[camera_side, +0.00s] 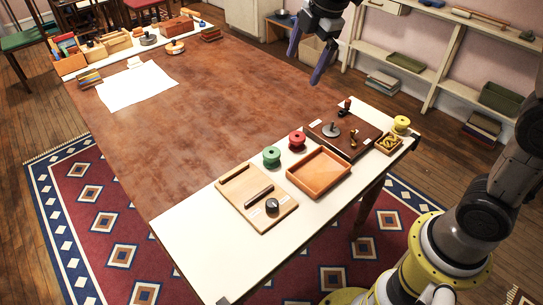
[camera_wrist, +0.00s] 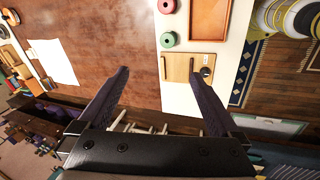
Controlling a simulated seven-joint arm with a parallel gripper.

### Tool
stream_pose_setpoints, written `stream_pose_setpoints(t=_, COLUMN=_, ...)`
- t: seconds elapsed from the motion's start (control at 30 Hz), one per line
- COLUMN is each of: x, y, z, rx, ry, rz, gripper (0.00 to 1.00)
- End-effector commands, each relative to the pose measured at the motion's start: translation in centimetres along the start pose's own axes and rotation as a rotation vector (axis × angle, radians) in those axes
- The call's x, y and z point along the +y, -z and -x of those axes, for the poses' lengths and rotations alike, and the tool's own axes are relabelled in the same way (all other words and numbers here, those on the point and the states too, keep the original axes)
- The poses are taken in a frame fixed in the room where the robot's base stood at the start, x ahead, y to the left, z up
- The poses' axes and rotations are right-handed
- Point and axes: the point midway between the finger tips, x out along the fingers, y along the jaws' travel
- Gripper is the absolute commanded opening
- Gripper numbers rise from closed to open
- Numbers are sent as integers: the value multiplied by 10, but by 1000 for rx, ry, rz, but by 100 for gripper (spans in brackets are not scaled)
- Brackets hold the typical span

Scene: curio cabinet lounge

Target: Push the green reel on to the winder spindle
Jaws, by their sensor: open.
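The green reel (camera_side: 271,156) stands upright on the white strip of the table in the side view, left of the red reel. It also shows in the wrist view (camera_wrist: 168,40), beyond my fingertips. The winder appears to be the dark brown board (camera_side: 368,133) at the right, with a grey disc (camera_side: 331,131) and a short upright post on it, which looks like the spindle. No reel is on that post. My gripper (camera_side: 303,70) is open and empty, high above and behind the table; its spread fingers also show in the wrist view (camera_wrist: 158,74).
A red reel (camera_side: 297,139) stands between the green reel and the dark board. An orange-brown tray (camera_side: 318,174), a pale wooden board (camera_side: 236,188) with a black knob, and a yellow reel (camera_side: 401,123) are nearby. The brown tabletop (camera_side: 215,100) is mostly clear.

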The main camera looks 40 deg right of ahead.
Motion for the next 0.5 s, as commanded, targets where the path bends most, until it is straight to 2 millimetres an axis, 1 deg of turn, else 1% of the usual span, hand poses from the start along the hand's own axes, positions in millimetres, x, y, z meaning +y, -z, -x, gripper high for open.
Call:
stream_pose_setpoints(t=0.03, x=12, y=5, z=-24, rx=-6, ry=37, rz=43, gripper=99)
stream_pose_setpoints(t=0.07, x=18, y=8, z=-37, rx=-8, ry=54, rz=69, gripper=99)
stream_pose_setpoints(t=0.1, x=24, y=12, z=-54, rx=-10, ry=78, rz=97, gripper=99)
stream_pose_setpoints(t=0.17, x=31, y=17, z=-81, rx=-14, ry=115, rz=130, gripper=99)
stream_pose_setpoints(t=0.2, x=34, y=20, z=-98, rx=-17, ry=139, rz=144, gripper=99)
stream_pose_setpoints(t=0.27, x=36, y=23, z=-124, rx=-21, ry=174, rz=151, gripper=99)
stream_pose_setpoints(t=0.3, x=36, y=25, z=-140, rx=-25, ry=196, rz=153, gripper=99)
stream_pose_setpoints(t=0.4, x=30, y=27, z=-172, rx=-33, ry=248, rz=159, gripper=99)
stream_pose_setpoints(t=0.5, x=20, y=27, z=-192, rx=-39, ry=290, rz=163, gripper=99)
